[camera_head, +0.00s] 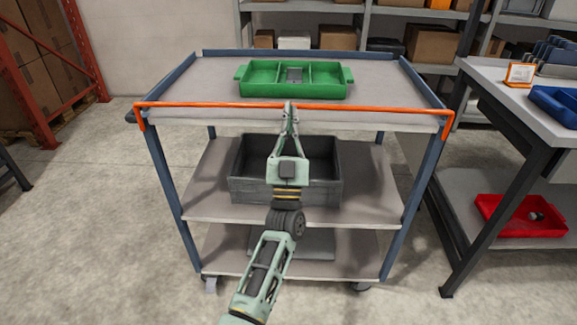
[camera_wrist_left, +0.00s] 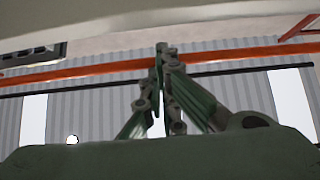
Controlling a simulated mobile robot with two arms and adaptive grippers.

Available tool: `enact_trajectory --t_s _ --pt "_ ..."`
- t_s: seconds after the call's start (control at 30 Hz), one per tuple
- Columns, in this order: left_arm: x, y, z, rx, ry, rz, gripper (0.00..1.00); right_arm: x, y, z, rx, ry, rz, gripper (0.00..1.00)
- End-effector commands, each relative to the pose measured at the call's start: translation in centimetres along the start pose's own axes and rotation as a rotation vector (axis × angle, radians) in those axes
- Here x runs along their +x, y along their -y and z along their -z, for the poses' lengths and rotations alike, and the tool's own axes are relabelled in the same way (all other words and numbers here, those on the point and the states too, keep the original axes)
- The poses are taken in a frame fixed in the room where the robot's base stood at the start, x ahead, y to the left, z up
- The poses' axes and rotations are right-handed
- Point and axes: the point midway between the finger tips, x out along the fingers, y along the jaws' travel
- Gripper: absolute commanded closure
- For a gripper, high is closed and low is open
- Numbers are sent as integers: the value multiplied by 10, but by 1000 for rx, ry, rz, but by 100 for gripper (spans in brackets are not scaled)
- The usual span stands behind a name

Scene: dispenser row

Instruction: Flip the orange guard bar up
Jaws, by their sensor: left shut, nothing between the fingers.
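The orange guard bar (camera_head: 215,105) runs across the front edge of the cart's top shelf, with short bent ends at both front corners. It also crosses the left wrist view (camera_wrist_left: 90,70). My left gripper (camera_head: 289,106) is shut and empty, with its fingertips at the middle of the bar. In the left wrist view, the fingertips (camera_wrist_left: 162,50) overlap the bar; I cannot tell whether they touch it. My right gripper is not in view.
A black bin (camera_head: 325,192) is on the middle shelf. A table (camera_head: 490,82) stands close on the right, with a red tray (camera_head: 500,228) below.

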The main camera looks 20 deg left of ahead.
Motion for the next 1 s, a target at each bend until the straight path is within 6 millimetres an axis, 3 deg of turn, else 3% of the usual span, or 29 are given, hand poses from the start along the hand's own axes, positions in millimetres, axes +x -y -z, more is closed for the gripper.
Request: enact_trajectory --t_s 0.03,0.53,0.67,1.0 --pt "20 2 23 4 -55 10 100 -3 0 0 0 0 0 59" --pt "13 2 22 6 -51 8 100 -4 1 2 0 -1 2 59" --pt "-7 2 19 6 -43 7 100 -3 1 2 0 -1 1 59" --pt "-87 1 3 2 -5 2 100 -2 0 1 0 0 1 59"
